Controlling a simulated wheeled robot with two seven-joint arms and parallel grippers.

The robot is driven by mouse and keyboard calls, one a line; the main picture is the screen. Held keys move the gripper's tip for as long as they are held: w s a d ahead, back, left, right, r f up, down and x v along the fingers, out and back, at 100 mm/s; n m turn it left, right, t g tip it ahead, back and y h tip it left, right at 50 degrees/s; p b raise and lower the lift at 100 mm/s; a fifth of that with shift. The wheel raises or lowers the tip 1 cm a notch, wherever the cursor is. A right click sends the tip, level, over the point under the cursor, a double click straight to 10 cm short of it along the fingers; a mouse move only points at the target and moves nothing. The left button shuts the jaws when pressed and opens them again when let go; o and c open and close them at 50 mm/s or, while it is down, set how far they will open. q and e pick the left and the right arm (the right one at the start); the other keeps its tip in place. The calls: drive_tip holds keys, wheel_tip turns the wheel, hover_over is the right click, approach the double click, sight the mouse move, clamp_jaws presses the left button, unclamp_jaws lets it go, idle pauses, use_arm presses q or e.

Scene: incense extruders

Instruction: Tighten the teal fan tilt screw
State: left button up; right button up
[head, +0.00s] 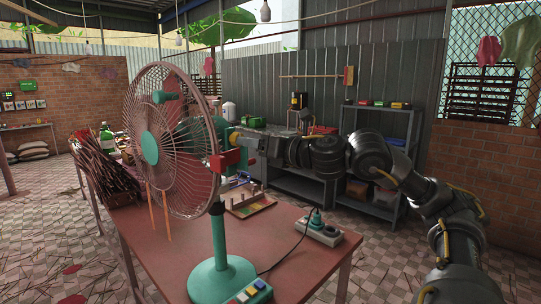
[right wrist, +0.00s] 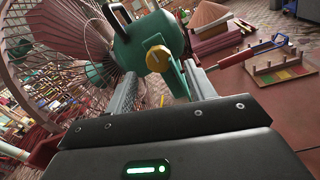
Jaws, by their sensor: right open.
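The teal fan (head: 150,147) stands upright on the red table, with a round wire cage and a teal base. Its tilt screw has a yellow knob (right wrist: 158,58) on the side of the teal motor housing (right wrist: 140,38); in the head view the knob (head: 234,138) is small. My right gripper (head: 246,148) reaches in from the right beside the housing. In the right wrist view its two grey fingers (right wrist: 160,85) are apart, one on each side of the knob, with a gap visible. Whether the fingertips reach past the knob is unclear. My left gripper is not in view.
A bundle of dark red sticks (head: 103,172) lies on the table's left. A peg board (head: 248,204) stands behind the fan's pole. A power strip (head: 318,230) with a plugged cord sits at the table's right. Grey shelves (head: 385,150) stand behind.

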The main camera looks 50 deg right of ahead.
drive_tip(key=s+b, duration=0.4)
drive_tip(key=s, duration=0.2)
drive_tip(key=shift+d, duration=0.25)
idle(0.3)
